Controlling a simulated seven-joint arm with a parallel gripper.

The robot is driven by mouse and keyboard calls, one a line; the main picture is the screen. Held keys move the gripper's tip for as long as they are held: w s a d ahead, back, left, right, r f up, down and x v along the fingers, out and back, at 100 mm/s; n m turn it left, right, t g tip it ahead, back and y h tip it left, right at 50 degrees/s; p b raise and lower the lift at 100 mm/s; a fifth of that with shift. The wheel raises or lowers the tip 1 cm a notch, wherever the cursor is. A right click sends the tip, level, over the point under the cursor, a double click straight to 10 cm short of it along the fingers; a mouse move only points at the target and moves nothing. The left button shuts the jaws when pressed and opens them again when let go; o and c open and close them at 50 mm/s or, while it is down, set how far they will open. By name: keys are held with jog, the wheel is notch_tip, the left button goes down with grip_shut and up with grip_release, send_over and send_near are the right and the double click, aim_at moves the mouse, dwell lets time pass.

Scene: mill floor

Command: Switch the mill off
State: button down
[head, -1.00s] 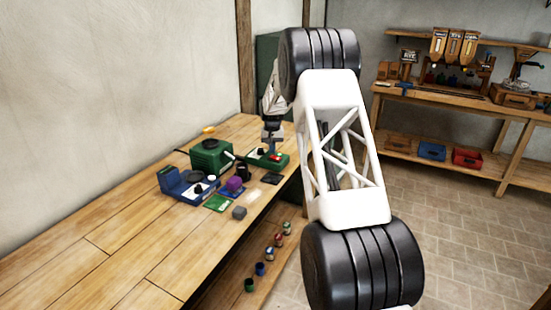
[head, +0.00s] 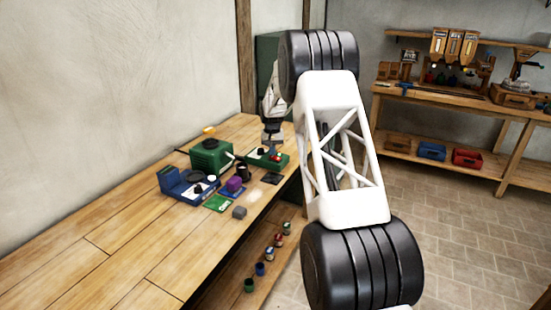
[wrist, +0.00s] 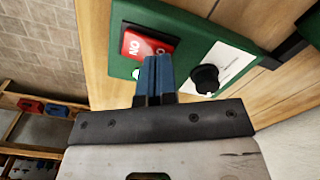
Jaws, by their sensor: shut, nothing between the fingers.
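The mill's green control box (head: 282,164) stands on the bench in the head view, and its panel (wrist: 122,70) fills the upper part of the wrist view. It carries a red rocker switch (wrist: 140,46) with "ON" readable, upside down, on one end. A black knob (wrist: 206,79) sits beside the switch on a white label. My gripper (wrist: 157,60) is shut and empty, with its blue fingertips over the switch's lower edge. The fingers hide part of the switch, and I cannot tell whether they touch it. In the head view my gripper (head: 274,150) is above the control box.
A green machine (head: 208,155) and a blue device (head: 180,187) stand left of the box. A purple block (head: 235,184), grey block (head: 239,212) and green card (head: 218,203) lie nearer. The bench's near left part (head: 110,225) is clear.

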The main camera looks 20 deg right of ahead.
jog(key=shift+f, duration=0.6)
dwell(0.6)
jog(key=shift+r, duration=3.55)
